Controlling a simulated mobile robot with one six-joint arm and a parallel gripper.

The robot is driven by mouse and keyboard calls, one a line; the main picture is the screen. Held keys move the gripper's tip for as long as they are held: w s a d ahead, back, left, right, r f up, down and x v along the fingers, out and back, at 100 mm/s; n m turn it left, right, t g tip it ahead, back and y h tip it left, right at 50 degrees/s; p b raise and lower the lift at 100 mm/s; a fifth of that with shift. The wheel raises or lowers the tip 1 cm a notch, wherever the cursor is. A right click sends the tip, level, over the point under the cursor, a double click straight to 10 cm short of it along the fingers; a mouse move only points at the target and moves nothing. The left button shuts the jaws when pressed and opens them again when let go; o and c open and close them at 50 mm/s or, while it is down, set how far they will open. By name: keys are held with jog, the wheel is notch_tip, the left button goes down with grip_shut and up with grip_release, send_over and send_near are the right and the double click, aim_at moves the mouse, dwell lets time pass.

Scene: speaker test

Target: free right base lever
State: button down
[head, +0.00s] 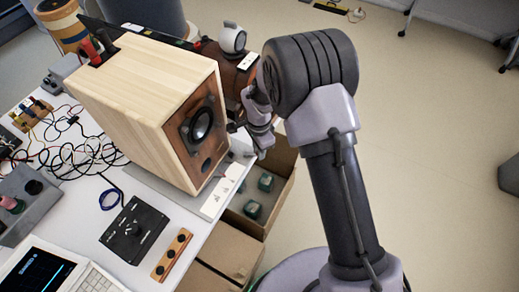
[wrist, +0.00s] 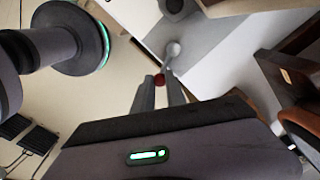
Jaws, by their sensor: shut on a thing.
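The wooden speaker (head: 135,95) stands upright on the table, with its driver front facing right. My gripper (head: 262,142) is low beside the speaker's front right edge, partly hidden by my arm. In the wrist view my gripper (wrist: 160,84) has its two grey fingers close together on a small red knob (wrist: 159,79). A grey lever (wrist: 170,61) with a rounded far end runs on from the knob, over a pale grey surface. The knob seems to belong to this lever. The head view does not show the lever clearly.
Open cardboard boxes (head: 232,250) stand below the table's right edge, one with green items (head: 265,182) inside. A black control box (head: 133,230), a wooden knob strip (head: 172,254) and tangled cables (head: 85,160) lie on the table.

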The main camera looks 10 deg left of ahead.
jog(key=shift+s+f, duration=0.3)
jog(key=shift+s, duration=0.05)
jog(key=c, duration=1.4)
grip_release()
jog(key=shift+s+d, duration=0.1)
jog(key=shift+d, duration=0.05)
jog(key=shift+o, duration=0.2)
jog(key=shift+w+a, duration=0.25)
notch_tip(320, 180, up, 18)
jog(key=p, duration=0.5)
jog(key=shift+f, duration=0.25)
